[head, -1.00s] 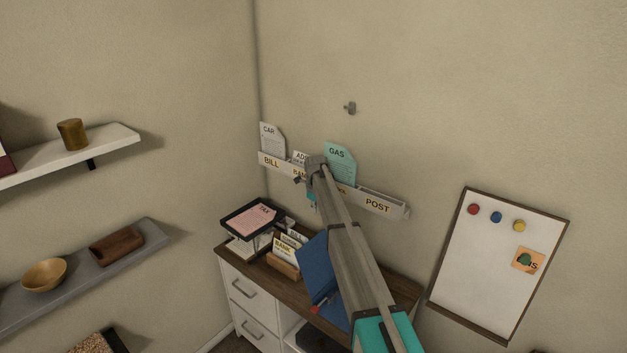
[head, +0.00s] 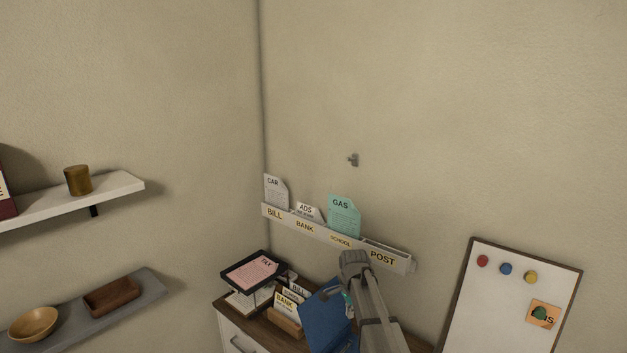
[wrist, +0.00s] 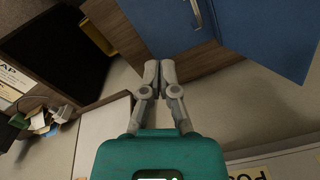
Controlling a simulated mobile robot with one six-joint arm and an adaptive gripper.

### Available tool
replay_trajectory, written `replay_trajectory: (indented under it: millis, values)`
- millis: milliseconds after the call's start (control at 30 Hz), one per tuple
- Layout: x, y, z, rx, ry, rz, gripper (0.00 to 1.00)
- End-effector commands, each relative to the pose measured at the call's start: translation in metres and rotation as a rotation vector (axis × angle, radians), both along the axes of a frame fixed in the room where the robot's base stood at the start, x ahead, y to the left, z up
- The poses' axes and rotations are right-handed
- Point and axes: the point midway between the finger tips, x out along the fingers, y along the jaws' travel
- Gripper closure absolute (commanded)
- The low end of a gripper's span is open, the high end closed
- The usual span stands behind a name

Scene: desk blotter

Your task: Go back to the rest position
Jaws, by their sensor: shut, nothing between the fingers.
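My gripper shows in the wrist view (wrist: 158,68) with its two fingertips together and nothing between them. Its fingers point toward the cabinet's wooden top and the blue folder (wrist: 265,35). In the head view my arm reaches up from the bottom, right of the blue folder (head: 327,318) and below the wall rack (head: 352,243). The gripper's fingers are mostly hidden there behind my wrist. The rack has sections labelled BILL, BANK, SCHOOL and POST. A CAR paper (head: 275,190), an ADS paper (head: 307,211) and a teal GAS paper (head: 343,216) stand in it.
A black tray (head: 232,284) with a pink TAX paper (head: 254,273) and a wooden card holder (head: 284,322) stand on the cabinet's left. A whiteboard (head: 500,310) hangs at right, a hook (head: 353,160) above the rack. Two shelves (head: 120,183) are at left. The upper wall is clear.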

Motion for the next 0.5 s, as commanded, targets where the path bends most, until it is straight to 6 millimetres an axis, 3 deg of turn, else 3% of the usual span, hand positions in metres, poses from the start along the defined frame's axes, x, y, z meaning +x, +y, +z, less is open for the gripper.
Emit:
replay_trajectory:
  millis: [33,500]
  values:
    - [-0.022,-0.006,-0.003,-0.002,0.0,0.06,1.0]
    - [-0.153,-0.041,-0.016,-0.012,0.003,0.688,1.0]
